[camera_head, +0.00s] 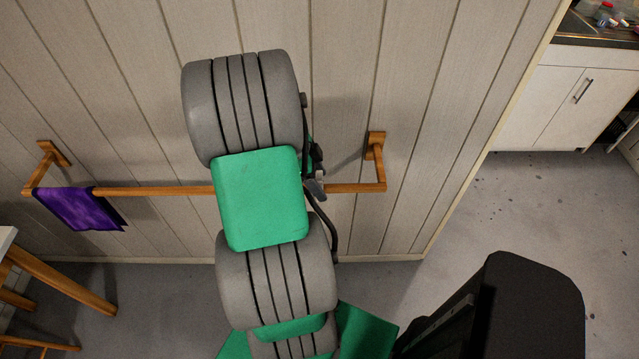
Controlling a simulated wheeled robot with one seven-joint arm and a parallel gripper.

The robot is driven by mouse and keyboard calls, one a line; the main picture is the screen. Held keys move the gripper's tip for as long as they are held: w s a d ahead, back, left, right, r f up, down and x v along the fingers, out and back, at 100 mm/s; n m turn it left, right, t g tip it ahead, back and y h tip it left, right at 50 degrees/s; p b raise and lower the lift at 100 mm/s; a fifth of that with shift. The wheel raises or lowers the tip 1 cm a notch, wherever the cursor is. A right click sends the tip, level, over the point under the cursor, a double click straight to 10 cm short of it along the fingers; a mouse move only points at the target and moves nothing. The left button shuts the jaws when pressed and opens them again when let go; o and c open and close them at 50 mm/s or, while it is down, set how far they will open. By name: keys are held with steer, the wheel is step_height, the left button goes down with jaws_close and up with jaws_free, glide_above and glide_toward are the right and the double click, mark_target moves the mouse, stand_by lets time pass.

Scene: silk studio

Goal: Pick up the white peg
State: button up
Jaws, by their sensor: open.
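I cannot make out a white peg in this view. A wooden rail (152,191) is fixed to the panelled wall. A purple cloth (80,208) hangs over its left part. My grey and green arm rises across the middle and covers part of the rail. My gripper (315,186) shows only in part, as small dark and grey pieces at the arm's right edge, in front of the rail's right part. It is open; I see nothing held in it. Most of it is hidden behind my arm.
A wooden table or stool (62,284) stands at the left edge. A white cabinet (570,100) with a dark counter and small items stands at the upper right. Grey floor (500,212) lies open right of the wall's end.

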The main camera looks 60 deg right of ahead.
steer(key=x, duration=0.3)
steer(key=shift+f, duration=0.15)
steer(key=c, duration=1.4)
step_height(320, 180, up, 11)
steer(key=shift+f, duration=0.2)
step_height(320, 180, up, 6)
steer(key=p, duration=0.3)
glide_above(324, 188)
steer(key=shift+w+d+f, duration=0.2)
steer(key=shift+w+d, duration=0.05)
